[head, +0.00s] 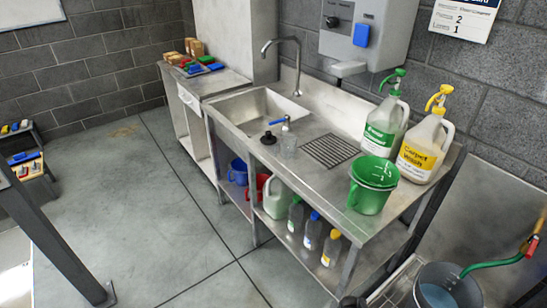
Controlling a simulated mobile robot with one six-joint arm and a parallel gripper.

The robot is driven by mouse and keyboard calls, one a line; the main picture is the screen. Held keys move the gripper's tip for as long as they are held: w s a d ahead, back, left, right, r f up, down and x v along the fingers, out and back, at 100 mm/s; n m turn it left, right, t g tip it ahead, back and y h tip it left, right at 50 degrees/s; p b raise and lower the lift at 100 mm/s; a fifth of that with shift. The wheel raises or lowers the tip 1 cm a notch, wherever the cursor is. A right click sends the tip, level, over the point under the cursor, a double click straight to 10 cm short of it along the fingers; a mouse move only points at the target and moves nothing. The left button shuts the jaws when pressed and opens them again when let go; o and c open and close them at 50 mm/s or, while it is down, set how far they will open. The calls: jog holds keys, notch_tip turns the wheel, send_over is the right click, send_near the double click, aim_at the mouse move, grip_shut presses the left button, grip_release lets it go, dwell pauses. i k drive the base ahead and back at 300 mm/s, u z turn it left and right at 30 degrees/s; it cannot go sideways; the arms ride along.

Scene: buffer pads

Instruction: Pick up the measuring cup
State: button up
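A small clear cup (288,148), which looks like a measuring cup, stands on the steel counter (312,182) just right of the sink (255,108). A blue-topped object (286,122) rises right behind it, and I cannot tell whether they touch. A larger green jug (368,196) with a handle and pale markings stands near the counter's right front; it could also be a measuring cup. My gripper is not in view.
A black stopper (268,138) is left of the clear cup, and a drain grate (330,150) is to its right. Green (384,122) and yellow (424,147) pump jugs stand behind the green jug. Bottles (312,232) fill the lower shelf. The floor (150,215) in front is mostly open.

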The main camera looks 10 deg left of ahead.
aim_at(284, 148)
jog(key=u, duration=0.35)
jog(key=k, duration=1.1)
jog(key=u, duration=0.85)
jog(key=i, duration=1.3)
jog(key=u, duration=0.65)
jog(key=i, duration=0.9)
jog(key=u, duration=0.15)
